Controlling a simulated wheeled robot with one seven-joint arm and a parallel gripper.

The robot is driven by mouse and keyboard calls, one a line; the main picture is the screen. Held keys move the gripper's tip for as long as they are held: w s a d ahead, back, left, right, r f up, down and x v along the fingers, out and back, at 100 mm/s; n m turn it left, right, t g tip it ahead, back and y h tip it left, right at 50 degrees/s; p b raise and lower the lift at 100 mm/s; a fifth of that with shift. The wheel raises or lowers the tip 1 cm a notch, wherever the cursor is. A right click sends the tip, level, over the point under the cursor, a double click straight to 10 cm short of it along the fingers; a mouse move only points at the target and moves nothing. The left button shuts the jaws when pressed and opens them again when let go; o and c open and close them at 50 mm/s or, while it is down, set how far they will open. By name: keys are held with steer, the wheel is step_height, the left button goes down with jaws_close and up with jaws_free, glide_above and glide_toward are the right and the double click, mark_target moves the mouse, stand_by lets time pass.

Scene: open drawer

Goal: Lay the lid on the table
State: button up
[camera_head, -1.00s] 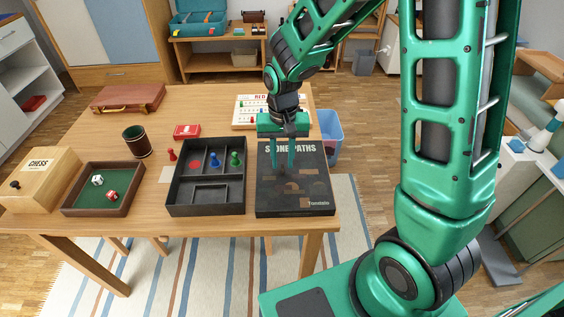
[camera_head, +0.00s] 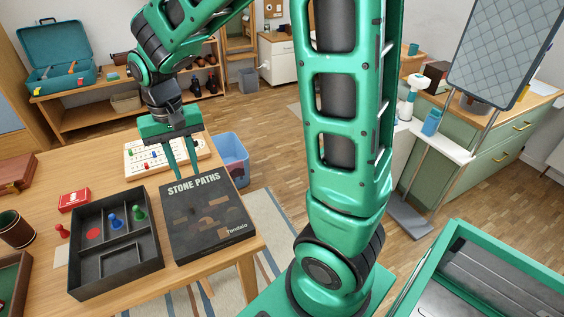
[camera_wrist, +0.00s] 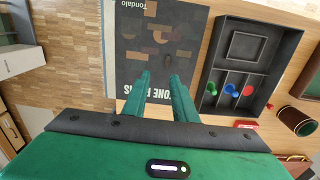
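The dark lid (camera_head: 208,220), printed "STONE PATHS", lies flat on the wooden table at its near right edge. It also shows in the wrist view (camera_wrist: 150,45), beyond my fingers. The black box base (camera_head: 88,285), with compartments and pawns inside, is just left of the lid. My gripper (camera_head: 183,176) is open, with a gap between its two fingers (camera_wrist: 160,88). It is at the lid's far edge, with nothing between the fingers. Whether the fingertips touch the lid cannot be told.
A white game board (camera_head: 167,157) lies behind my gripper. A red card box (camera_head: 73,200) and a red pawn (camera_head: 62,231) are left of it. A dark cup (camera_head: 15,229) stands farther left. A blue bin (camera_head: 231,158) is on the floor beyond the table's right edge.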

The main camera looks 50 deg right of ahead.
steer(key=s+d+r+m, duration=0.2)
steer(key=s+d+r, duration=0.2)
steer(key=s+d, duration=1.4)
steer(key=s, duration=0.5)
steer(key=shift+s+d+f+m, duration=0.2)
steer(key=shift+s+d+m, duration=0.1)
steer(key=shift+s, duration=0.05)
steer(key=shift+w+f, duration=0.25)
steer(key=shift+w, duration=0.35)
